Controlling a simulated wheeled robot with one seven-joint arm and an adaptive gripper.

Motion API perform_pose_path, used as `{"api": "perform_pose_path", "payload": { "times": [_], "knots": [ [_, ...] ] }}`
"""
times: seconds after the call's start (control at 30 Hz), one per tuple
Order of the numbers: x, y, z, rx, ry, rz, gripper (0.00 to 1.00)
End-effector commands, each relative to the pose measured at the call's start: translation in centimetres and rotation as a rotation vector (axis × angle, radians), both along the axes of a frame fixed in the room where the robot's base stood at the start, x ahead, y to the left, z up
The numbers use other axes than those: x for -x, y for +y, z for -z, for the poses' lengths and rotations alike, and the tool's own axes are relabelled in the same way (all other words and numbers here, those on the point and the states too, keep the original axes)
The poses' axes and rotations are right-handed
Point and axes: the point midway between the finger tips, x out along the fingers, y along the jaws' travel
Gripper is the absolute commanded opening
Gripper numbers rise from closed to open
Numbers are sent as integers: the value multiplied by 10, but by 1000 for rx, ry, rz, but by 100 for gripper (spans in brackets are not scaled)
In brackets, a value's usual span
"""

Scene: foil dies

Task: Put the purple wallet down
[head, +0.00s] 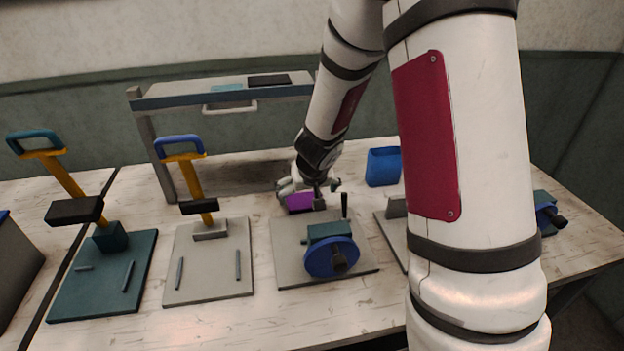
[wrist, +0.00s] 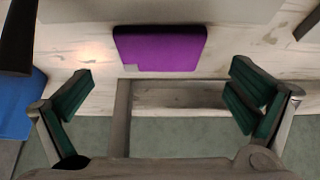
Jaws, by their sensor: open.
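The purple wallet (head: 300,202) lies on the wooden table behind the grey base plate that carries the blue handwheel. In the wrist view the wallet (wrist: 160,48) lies flat on the pale wood, beyond and between my fingertips, with a clear gap to each. My gripper (head: 308,187) is low over the table at the wallet, partly covering it in the head view. In the wrist view my gripper (wrist: 162,92) is open, its two green-padded fingers spread wide and empty.
The handwheel press (head: 331,255) stands just in front of the wallet. A blue bin (head: 382,167) stands to its right. Two lever presses, one teal-based (head: 104,275) and one grey-based (head: 209,262), stand to the left. A raised shelf (head: 222,97) spans the back.

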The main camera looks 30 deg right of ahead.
Motion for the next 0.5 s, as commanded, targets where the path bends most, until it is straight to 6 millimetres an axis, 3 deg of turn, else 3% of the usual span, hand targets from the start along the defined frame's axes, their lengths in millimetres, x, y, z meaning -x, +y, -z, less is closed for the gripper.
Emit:
{"api": "perform_pose_path", "payload": {
  "times": [0.1,0.5],
  "knots": [
    [14,5,-26,0,-2,-3,100],
    [37,11,-65,-1,1,0,100]
  ]
}}
